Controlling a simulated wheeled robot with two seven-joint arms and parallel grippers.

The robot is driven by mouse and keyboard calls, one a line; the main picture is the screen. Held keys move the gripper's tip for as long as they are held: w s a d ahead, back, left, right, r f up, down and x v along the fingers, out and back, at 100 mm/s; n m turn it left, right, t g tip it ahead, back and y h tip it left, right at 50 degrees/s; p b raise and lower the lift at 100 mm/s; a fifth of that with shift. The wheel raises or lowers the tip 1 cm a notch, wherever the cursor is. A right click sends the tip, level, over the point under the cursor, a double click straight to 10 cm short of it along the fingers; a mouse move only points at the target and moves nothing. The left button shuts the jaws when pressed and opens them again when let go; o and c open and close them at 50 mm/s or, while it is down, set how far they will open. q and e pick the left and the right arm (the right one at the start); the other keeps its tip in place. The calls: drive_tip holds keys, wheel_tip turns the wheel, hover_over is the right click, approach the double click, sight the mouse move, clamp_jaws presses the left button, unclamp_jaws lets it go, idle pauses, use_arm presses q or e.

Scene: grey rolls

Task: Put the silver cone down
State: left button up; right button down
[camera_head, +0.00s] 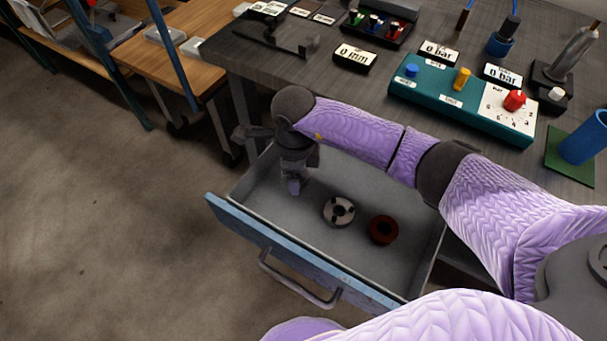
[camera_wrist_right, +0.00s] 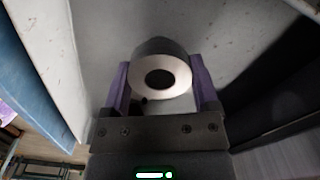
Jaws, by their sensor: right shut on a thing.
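My right gripper (camera_head: 294,186) reaches down into the left part of the open grey drawer (camera_head: 345,178). In the right wrist view its two purple fingers (camera_wrist_right: 160,78) are shut on a silver round piece with a pale end face and a dark hole, which I take to be the silver cone (camera_wrist_right: 143,86). The cone is hard to make out in the head view. I cannot tell whether it touches the drawer floor. My left gripper is not in view.
A silver disc with dark holes (camera_head: 339,211) and a red-brown ring (camera_head: 382,230) lie in the drawer, right of my gripper. The drawer's blue front (camera_head: 300,258) has a handle. The dark bench top (camera_head: 360,100) above holds a teal gauge box (camera_head: 450,100).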

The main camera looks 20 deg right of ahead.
wheel_tip(320, 180, down, 4)
drive_tip(key=shift+r+b, duration=0.1)
drive_tip(key=shift+b, duration=0.65)
drive_tip(key=shift+r, duration=0.15)
drive_tip(key=shift+f, duration=0.2)
unclamp_jaws()
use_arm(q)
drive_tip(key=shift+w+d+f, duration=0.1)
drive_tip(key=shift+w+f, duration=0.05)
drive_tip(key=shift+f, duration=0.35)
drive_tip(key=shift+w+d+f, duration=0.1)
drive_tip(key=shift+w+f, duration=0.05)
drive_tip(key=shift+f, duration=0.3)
use_arm(e)
drive_tip(key=shift+r, duration=0.15)
use_arm(q)
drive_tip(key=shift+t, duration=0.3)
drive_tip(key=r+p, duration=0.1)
drive_tip(key=p, duration=0.1)
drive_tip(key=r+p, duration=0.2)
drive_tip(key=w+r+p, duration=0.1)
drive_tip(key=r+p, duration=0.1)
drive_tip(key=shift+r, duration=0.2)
use_arm(e)
wheel_tip(320, 180, up, 12)
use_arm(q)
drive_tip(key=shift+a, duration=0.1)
use_arm(e)
drive_tip(key=shift+r, duration=0.1)
